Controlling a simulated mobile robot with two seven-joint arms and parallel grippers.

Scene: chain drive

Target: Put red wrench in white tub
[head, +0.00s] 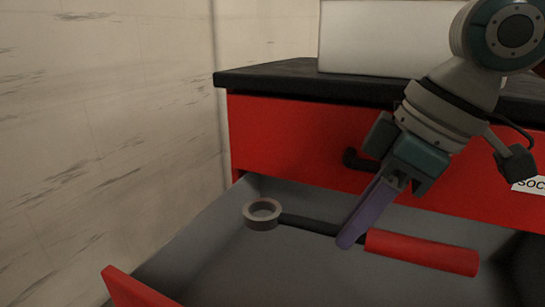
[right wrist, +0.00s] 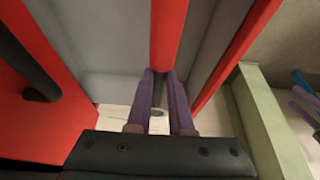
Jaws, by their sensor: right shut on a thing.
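The red wrench has a red handle (head: 422,252), a dark shaft and a grey ring end (head: 262,213). It lies across the open drawer in the head view; whether it touches the drawer floor I cannot tell. My right gripper (head: 352,238) reaches down from the upper right, its purple fingers shut on the dark shaft beside the red handle. In the right wrist view, the red handle (right wrist: 167,35) runs up from between the fingers (right wrist: 160,90). A plain white box-like thing (head: 390,40), possibly the white tub, stands on the cabinet top; its inside is hidden. My left gripper is not in view.
The open drawer (head: 205,262) has grey walls and a red front. Above it is a closed red drawer (head: 290,135) with a dark handle, under a black cabinet top (head: 270,78). A pale wall (head: 110,130) stands at left. A green edge (right wrist: 265,120) shows in the wrist view.

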